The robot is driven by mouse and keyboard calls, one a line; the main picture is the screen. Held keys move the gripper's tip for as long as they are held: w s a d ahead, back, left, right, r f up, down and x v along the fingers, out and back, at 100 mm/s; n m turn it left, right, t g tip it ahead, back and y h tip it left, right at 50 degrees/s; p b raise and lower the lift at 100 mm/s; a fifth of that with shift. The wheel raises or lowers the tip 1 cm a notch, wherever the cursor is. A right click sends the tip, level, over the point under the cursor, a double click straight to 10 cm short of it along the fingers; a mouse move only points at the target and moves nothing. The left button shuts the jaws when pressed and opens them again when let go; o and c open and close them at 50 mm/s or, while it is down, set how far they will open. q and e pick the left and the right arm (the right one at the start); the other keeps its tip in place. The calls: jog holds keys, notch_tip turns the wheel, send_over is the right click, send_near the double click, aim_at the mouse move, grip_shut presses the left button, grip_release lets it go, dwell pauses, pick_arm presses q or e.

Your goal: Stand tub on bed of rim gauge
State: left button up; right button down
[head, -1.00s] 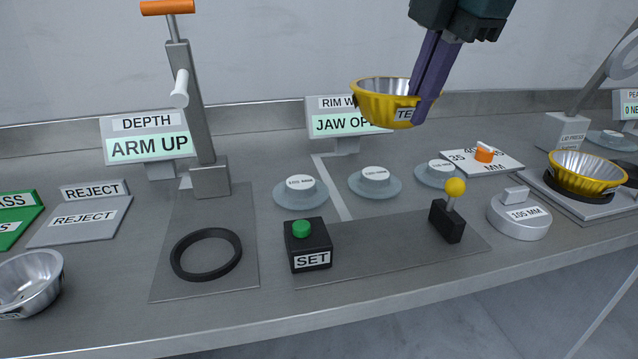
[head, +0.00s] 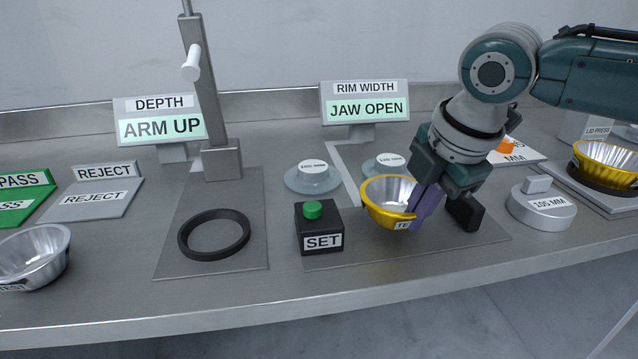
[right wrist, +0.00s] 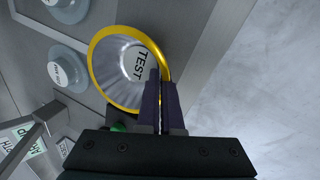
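My right gripper (head: 416,214) is shut on the rim of the yellow tub (head: 374,209), at the tub's right side. The tub is upright, with a silver inside and a TEST label; the right wrist view shows the tub (right wrist: 104,75) with the fingers (right wrist: 162,90) closed at its rim. It is over the rim gauge's flat grey bed (head: 350,250), right of the green SET button (head: 313,210). I cannot tell whether its base touches the bed. The rim gauge display (head: 366,108) reads JAW OPEN. My left gripper is out of view.
The black lever block (head: 465,213) is partly hidden behind my gripper. Grey discs (head: 312,177) stand behind the bed, and a 105 MM weight (head: 543,205) stands to its right. The depth gauge's black ring (head: 214,234) lies left. A silver tub (head: 33,255) sits far left.

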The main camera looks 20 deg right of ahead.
jog(key=shift+f, duration=0.9)
jog(key=shift+f, duration=0.15)
jog(key=c, duration=1.1)
grip_release()
